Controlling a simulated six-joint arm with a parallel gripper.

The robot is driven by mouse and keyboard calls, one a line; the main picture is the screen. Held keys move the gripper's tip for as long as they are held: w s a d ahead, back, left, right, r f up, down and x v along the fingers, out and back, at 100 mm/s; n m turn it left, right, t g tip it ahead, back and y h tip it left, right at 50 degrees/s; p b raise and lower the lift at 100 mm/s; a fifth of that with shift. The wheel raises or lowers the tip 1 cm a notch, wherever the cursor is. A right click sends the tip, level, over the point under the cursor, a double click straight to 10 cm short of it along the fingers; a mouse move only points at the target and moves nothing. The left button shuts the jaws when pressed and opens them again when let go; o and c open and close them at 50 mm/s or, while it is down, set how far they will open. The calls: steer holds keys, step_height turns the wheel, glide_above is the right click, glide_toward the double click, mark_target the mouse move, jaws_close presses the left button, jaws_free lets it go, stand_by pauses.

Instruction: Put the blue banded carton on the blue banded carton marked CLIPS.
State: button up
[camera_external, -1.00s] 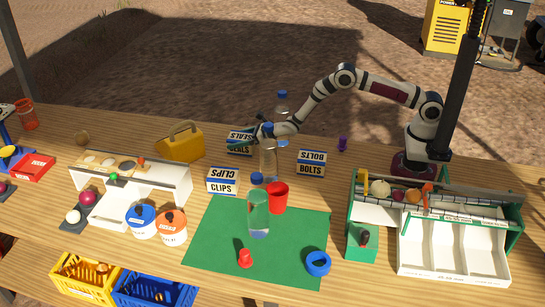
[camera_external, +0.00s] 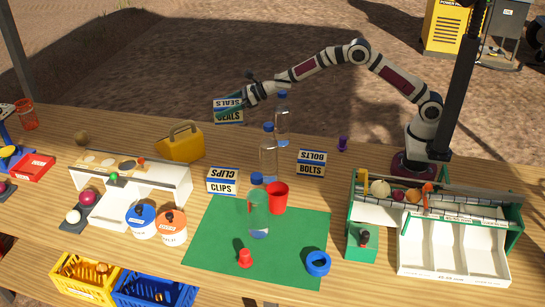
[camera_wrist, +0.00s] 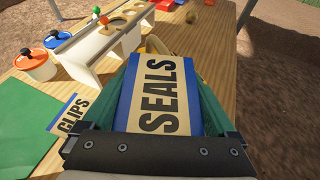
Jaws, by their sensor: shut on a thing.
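My gripper (camera_external: 242,101) is shut on the blue banded carton marked SEALS (camera_external: 229,113) and holds it up in the air above the back edge of the table. In the wrist view the SEALS carton (camera_wrist: 160,95) fills the middle, between the green fingers. In the wrist view part of the CLIPS carton (camera_wrist: 70,116) shows at the left, partly hidden by my gripper.
A carton marked BOLTS (camera_external: 311,164) stands to the right. Clear bottles (camera_external: 269,160) stand between it and CLIPS. A yellow toolbox-like case (camera_external: 181,144) is at left back, a red cup (camera_external: 277,196) on the green mat (camera_external: 205,250). The spot behind CLIPS is clear.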

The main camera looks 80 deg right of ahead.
mark_target(220, 109)
steer(key=a+n+y, duration=0.1)
steer(key=a+r+n+g+y, duration=0.1)
steer(key=s+a+r+n+y, duration=0.1)
steer(key=shift+a+g+y, duration=0.15)
steer(key=shift+g+y, duration=0.15)
steer(key=shift+g, duration=0.1)
steer(key=a+f, duration=0.2)
steer(key=a, duration=0.2)
steer(key=a+f+n+g+y, duration=0.1)
steer(key=a+f, duration=0.2)
steer(key=a, duration=0.1)
steer(key=w+a+f+n, duration=0.1)
steer(key=a+f, duration=0.2)
steer(key=a, duration=0.1)
steer(key=shift+y, duration=0.3)
steer(key=shift+f, duration=2)
steer(key=shift+f, duration=0.2)
